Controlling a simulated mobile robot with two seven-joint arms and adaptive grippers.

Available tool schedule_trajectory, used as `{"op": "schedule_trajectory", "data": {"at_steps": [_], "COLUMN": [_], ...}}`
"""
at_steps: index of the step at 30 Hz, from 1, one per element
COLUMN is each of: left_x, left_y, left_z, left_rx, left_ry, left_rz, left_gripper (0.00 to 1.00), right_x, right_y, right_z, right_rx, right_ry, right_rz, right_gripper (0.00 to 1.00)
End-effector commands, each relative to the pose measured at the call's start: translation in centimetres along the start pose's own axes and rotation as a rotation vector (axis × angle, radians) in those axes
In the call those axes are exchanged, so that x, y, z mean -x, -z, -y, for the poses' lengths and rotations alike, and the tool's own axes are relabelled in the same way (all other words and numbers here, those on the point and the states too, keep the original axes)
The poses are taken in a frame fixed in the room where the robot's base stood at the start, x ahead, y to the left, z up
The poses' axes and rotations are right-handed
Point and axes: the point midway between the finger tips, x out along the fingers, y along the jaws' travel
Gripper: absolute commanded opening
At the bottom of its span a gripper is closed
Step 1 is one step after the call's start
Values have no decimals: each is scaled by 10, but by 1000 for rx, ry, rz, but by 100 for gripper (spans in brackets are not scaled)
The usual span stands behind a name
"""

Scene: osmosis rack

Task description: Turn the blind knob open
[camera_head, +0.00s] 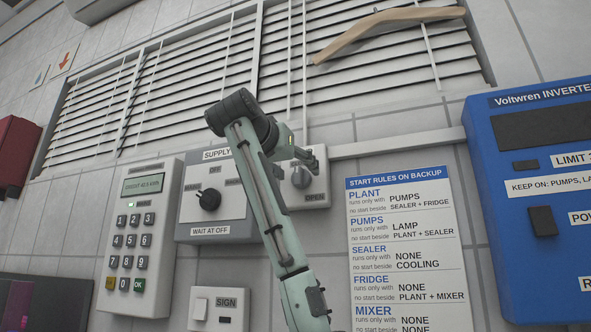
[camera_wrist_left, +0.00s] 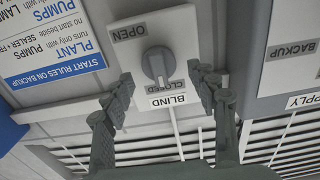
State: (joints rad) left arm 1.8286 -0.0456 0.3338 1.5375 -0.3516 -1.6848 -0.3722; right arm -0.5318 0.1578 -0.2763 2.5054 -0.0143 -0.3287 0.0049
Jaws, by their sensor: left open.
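The blind knob (camera_head: 301,178) is a grey knob on a small white panel, partly behind my left gripper (camera_head: 305,157) in the head view. The OPEN label (camera_head: 314,196) shows below it. In the left wrist view the picture is upside down: the knob (camera_wrist_left: 158,67) has a raised bar with one end near the CLOSED label, by the BLIND label (camera_wrist_left: 167,101); OPEN (camera_wrist_left: 129,32) is at the other side. My left gripper (camera_wrist_left: 160,76) is open, one finger on each side of the knob's CLOSED end. I cannot tell whether the fingers touch it. My right gripper is not in view.
The supply box (camera_head: 212,236) with a black knob stands close left of the blind panel, beside my arm. A keypad (camera_head: 140,215) is further left. The rules sheet (camera_head: 405,260) and blue inverter (camera_head: 540,190) are right. Slatted blinds (camera_head: 190,75) are above.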

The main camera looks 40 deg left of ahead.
Motion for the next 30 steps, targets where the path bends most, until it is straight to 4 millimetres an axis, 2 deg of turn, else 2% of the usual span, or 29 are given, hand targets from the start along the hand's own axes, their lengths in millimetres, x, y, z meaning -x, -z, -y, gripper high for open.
{"op": "schedule_trajectory", "data": {"at_steps": [4,11,23,30], "left_x": [-8,-8,-8,-8], "left_y": [0,0,0,0], "left_z": [0,0,0,0], "left_rx": [0,0,-1,-21], "left_ry": [0,0,1,2], "left_rz": [1,0,-1,-1], "left_gripper": [58,58,9,9], "right_x": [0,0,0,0], "right_y": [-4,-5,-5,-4], "right_z": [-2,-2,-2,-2], "right_rx": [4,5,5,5], "right_ry": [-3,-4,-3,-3], "right_rz": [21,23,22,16], "right_gripper": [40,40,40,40]}}
